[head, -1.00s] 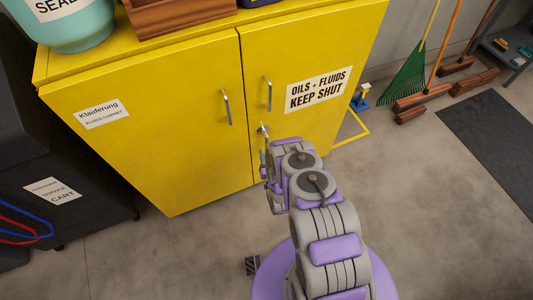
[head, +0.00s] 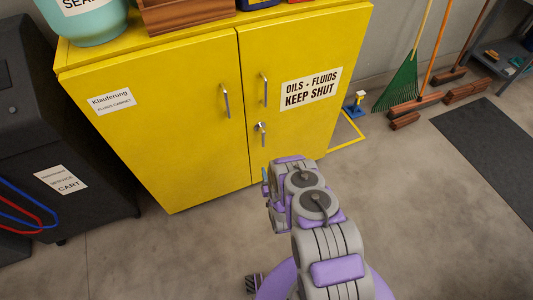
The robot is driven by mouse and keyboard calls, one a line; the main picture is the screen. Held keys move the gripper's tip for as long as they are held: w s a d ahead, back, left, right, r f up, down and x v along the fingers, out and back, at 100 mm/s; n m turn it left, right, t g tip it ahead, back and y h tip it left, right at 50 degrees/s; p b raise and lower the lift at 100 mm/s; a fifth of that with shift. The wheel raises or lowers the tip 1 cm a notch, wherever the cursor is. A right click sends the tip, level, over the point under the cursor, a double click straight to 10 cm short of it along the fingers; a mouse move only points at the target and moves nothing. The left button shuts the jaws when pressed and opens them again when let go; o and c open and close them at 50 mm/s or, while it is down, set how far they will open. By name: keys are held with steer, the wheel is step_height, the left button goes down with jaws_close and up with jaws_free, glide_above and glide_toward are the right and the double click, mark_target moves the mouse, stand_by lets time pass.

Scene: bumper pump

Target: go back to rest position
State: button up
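My arm reaches forward from the bottom of the head view, in grey and purple. My gripper (head: 266,186) is at its far end, low in front of the yellow cabinet (head: 180,150). Only a small part of the gripper shows, because my arm links hide it, so I cannot see whether its fingers are open. Both cabinet doors are shut. The right door has a key or latch (head: 260,129) below its handle, clear of my arm.
A dark service cart (head: 60,120) stands at the left. A teal container (head: 85,20) and a wooden crate (head: 190,12) sit on the cabinet. A small blue and white object (head: 356,104), a green rake (head: 398,85) and brooms stand at the right. The floor in front is clear.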

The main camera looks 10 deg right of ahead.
steer(key=shift+w, duration=0.1)
steer(key=w+r+g, duration=0.5)
steer(key=w+r, duration=0.5)
steer(key=r, duration=0.2)
steer(key=s+d+r+g, duration=0.1)
steer(key=s+r+g, duration=0.1)
steer(key=s+r, duration=0.35)
steer(key=s+r+g, duration=0.2)
steer(key=r, duration=0.7)
steer(key=s+d+r+g, duration=0.1)
steer(key=s+r+g, duration=0.1)
steer(key=s+r, duration=0.35)
steer(key=s+r+g, duration=0.2)
steer(key=s+r, duration=0.4)
steer(key=s, duration=0.7)
steer(key=s+r+g, duration=0.3)
steer(key=s+r, duration=0.2)
steer(key=s, duration=0.8)
steer(key=s+r+g, duration=0.3)
steer(key=s+r, duration=0.3)
steer(key=s, duration=0.7)
steer(key=shift+d+r+n+h, duration=0.15)
steer(key=shift+r+n+h, duration=0.15)
steer(key=shift+r+n, duration=0.1)
